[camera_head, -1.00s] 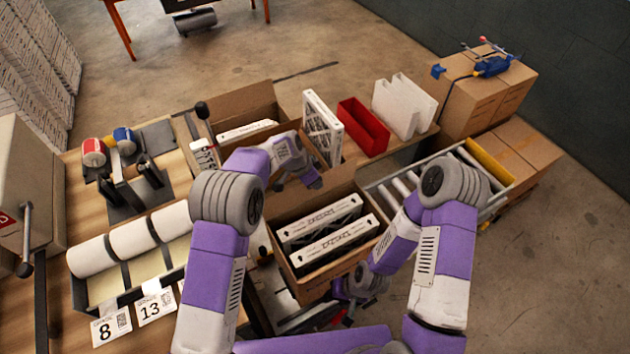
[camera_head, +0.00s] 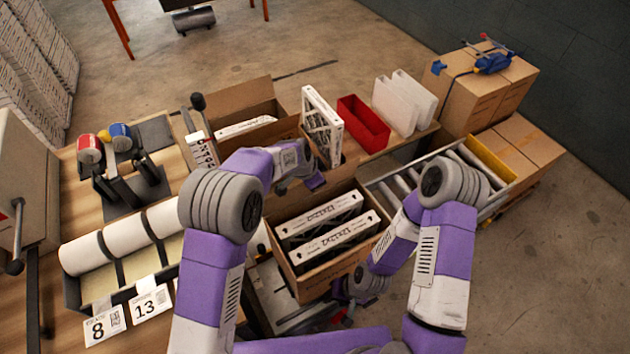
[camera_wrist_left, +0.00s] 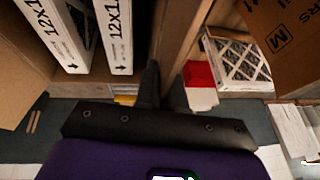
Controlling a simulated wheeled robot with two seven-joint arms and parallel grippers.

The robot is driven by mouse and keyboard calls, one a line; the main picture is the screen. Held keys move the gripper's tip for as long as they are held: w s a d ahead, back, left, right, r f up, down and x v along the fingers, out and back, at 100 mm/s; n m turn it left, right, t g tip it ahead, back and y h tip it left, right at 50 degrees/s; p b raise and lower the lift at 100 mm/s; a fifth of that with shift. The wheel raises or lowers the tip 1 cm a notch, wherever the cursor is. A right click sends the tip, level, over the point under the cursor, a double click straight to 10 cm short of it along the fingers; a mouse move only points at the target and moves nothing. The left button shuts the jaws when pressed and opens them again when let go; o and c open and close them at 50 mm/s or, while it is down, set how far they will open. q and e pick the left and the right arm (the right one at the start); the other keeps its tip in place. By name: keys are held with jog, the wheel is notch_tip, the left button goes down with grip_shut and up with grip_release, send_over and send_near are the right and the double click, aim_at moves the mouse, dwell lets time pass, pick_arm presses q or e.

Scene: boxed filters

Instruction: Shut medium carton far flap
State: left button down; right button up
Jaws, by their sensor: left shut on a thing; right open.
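The front carton (camera_head: 312,281), which I take to be the medium one, stands open with two white-framed filters (camera_head: 325,232) upright inside. Its far flap (camera_head: 342,187) stands up at the back edge, partly hidden by my left gripper (camera_head: 316,181). In the left wrist view the fingers (camera_wrist_left: 165,90) are shut at a brown cardboard panel seen nearly edge-on, beside the filters (camera_wrist_left: 112,35). My right gripper (camera_head: 345,303) is open, low by the carton's near right corner, and partly hidden by its own arm.
Behind is another open carton (camera_head: 241,98) with a filter inside. A filter (camera_head: 322,122) stands upright beside a red bin (camera_head: 364,125) and white panels (camera_head: 402,103). A roller conveyor (camera_head: 480,160) is at right, paper rolls (camera_head: 88,254) at left.

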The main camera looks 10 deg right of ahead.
pick_arm(q)
jog(key=shift+s+d+f+t+y+b, duration=0.15)
jog(key=shift+s+d+f+t+b, duration=0.1)
jog(key=shift+s+b, duration=0.25)
jog(key=shift+s+d+f+t+y+b, duration=0.1)
jog(key=shift+s+d+f+t+b, duration=0.2)
jog(key=shift+s, duration=0.35)
jog(key=shift+s+d+f+t+y+b, duration=0.15)
jog(key=shift+s+f+t+b, duration=0.1)
jog(key=shift+s+b, duration=0.3)
jog(key=shift+s, duration=0.1)
jog(key=c, duration=1.4)
grip_release()
jog(key=shift+m, duration=0.3)
jog(key=shift+c, duration=0.2)
jog(key=shift+o, duration=0.6)
jog(key=shift+r, duration=0.1)
jog(key=shift+a+r, duration=0.1)
jog(key=shift+r, duration=0.15)
jog(key=p+v, duration=0.1)
jog(key=v, duration=0.6)
